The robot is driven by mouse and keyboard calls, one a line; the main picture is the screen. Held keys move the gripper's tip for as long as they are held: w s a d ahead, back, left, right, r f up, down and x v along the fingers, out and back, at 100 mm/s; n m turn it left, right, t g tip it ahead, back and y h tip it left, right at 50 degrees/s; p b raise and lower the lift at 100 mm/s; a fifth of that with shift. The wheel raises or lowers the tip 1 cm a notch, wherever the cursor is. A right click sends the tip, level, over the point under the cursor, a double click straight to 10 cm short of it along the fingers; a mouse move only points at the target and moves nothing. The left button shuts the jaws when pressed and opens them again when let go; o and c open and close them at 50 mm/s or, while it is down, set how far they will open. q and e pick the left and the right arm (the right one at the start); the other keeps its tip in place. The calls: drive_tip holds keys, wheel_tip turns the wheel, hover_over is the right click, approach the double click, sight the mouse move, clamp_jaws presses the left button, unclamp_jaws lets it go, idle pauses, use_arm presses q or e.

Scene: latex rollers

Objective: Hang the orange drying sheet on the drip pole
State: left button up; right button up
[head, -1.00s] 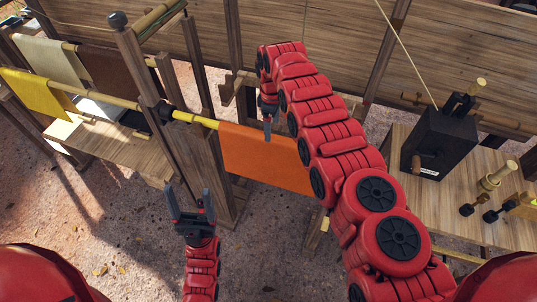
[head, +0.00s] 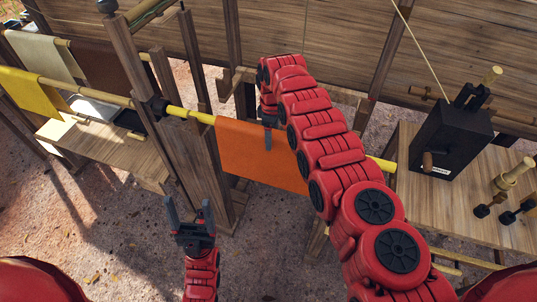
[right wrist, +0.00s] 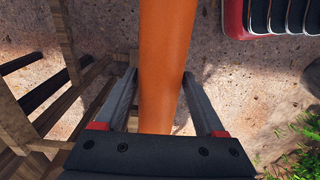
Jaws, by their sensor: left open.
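The orange drying sheet (head: 255,155) hangs folded over the yellow pole (head: 200,116), just right of the wooden post. My right arm hides its right part. My right gripper (head: 268,139) is at the sheet's upper part, with only part of it showing. In the right wrist view its two fingers (right wrist: 158,80) are apart, and the orange sheet (right wrist: 165,50) runs between them as a narrow band, with a gap visible at the left finger. My left gripper (head: 189,212) is open and empty, low in front of the post, apart from the sheet.
A wooden post (head: 145,90) holds the pole. Left of it hang a yellow sheet (head: 30,92), a cream one (head: 45,55) and a brown one (head: 105,65). A black box (head: 452,140) stands on a wooden table (head: 425,200) at right.

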clamp_jaws()
drive_tip(key=shift+w+r, duration=0.1)
drive_tip(key=shift+r, duration=0.05)
drive_tip(key=shift+r+p, duration=0.6)
drive_tip(key=shift+r, duration=0.1)
